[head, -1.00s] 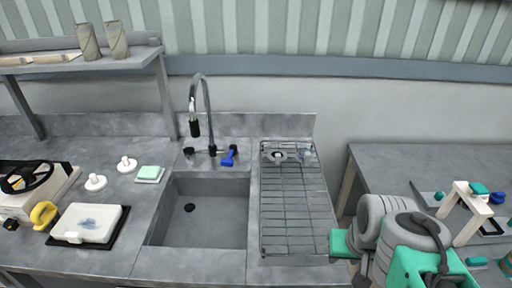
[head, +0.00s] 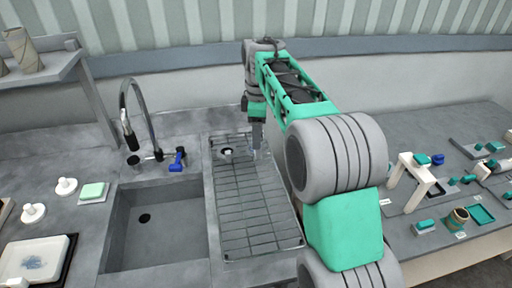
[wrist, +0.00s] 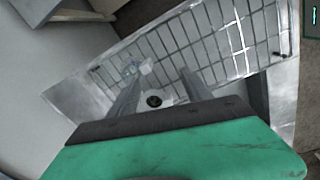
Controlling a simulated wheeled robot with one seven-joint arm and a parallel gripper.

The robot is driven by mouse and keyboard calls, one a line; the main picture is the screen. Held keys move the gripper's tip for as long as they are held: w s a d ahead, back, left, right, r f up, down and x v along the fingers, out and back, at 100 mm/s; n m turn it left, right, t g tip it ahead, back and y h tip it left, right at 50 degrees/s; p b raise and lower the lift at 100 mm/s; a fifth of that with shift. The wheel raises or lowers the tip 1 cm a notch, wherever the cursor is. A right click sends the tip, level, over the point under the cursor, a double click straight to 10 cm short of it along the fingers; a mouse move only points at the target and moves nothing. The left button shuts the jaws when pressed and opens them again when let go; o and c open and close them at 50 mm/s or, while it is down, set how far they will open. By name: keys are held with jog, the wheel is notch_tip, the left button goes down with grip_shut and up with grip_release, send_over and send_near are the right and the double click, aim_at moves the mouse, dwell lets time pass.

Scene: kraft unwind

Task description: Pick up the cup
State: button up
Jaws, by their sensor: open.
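A small clear cup (head: 264,154) stands at the far end of the wire drying rack (head: 248,205), partly hidden by my gripper (head: 257,140) in the head view. A clear shape that looks like the cup shows in the wrist view (wrist: 131,69), beyond the left fingertip. My gripper points down above the rack's far end, close to the cup. In the wrist view its two fingers (wrist: 158,82) are apart, with nothing held between them. A small round dark thing (wrist: 154,101) shows between the fingers, lower down; I cannot tell what it is.
A small pale item with a dark centre (head: 227,152) sits left of the cup on the rack. The sink (head: 160,225) and tall faucet (head: 140,110) are to the left, with a blue item (head: 178,160). A cluttered table (head: 450,130) with a white stand (head: 412,180) is at right.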

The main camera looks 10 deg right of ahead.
jog(key=w+n, duration=0.1)
jog(key=w+f+n, duration=0.1)
jog(key=w, duration=0.1)
jog(key=shift+w+f+n+g, duration=0.1)
jog(key=shift+w+n+g, duration=0.2)
jog(key=shift+w+f, duration=0.2)
jog(key=shift+f, duration=0.05)
jog(key=f, duration=0.2)
jog(key=f+p, duration=0.1)
jog(key=f, duration=0.2)
jog(key=d+f+p, duration=0.1)
jog(key=f, duration=0.1)
jog(key=shift+f, duration=0.25)
grip_shut()
